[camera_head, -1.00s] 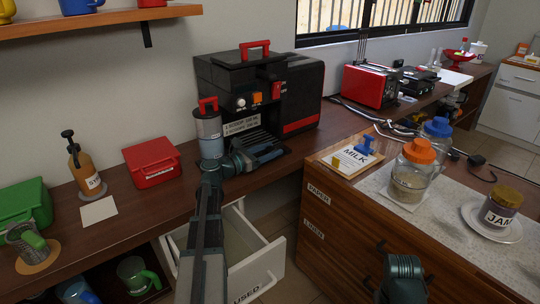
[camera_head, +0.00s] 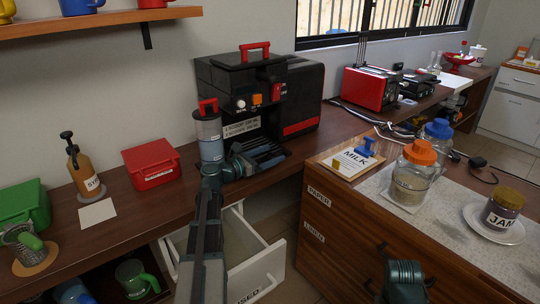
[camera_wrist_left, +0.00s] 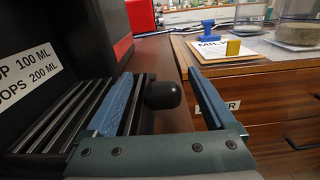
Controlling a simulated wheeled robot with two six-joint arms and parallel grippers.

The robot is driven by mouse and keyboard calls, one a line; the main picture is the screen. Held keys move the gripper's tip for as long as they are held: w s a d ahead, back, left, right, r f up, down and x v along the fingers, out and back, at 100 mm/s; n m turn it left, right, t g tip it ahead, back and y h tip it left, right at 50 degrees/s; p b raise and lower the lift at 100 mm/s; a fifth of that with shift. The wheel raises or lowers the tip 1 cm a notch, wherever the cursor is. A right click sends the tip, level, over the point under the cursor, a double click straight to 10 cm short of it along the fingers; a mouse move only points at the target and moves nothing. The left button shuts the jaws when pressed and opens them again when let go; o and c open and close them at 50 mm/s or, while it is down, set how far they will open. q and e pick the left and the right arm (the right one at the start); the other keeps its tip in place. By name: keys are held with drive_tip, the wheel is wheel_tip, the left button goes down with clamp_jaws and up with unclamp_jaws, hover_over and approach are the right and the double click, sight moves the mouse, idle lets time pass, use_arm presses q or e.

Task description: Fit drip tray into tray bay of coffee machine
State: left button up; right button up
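The black coffee machine (camera_head: 300,95) stands against the wall, with a red handle on top. The slatted black drip tray (camera_head: 262,147) lies low at its front, in the bay area; its slats also show in the left wrist view (camera_wrist_left: 50,120). I cannot tell whether it is fully seated. A black rounded knob (camera_wrist_left: 163,95) shows between my left fingers, apparently the tray's handle. My left gripper (camera_head: 246,162) is open at the tray's front, with gaps beside the knob. My right gripper (camera_head: 402,275) is low at the picture's bottom; its fingers cannot be made out.
A water container (camera_head: 209,137) with a red handle stands left of the tray. A red box (camera_head: 151,163) and a syrup bottle (camera_head: 85,170) are farther left. An open white drawer (camera_head: 245,262) lies below the counter. A milk card board (camera_head: 350,160) is on the right cabinet.

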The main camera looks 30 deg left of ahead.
use_arm(q)
drive_tip(key=shift+r+p, duration=0.2)
drive_tip(key=shift+p, duration=0.1)
drive_tip(key=shift+r+p, duration=0.4)
drive_tip(key=shift+r, duration=0.05)
drive_tip(key=v, duration=1.2)
drive_tip(key=shift+a, duration=0.15)
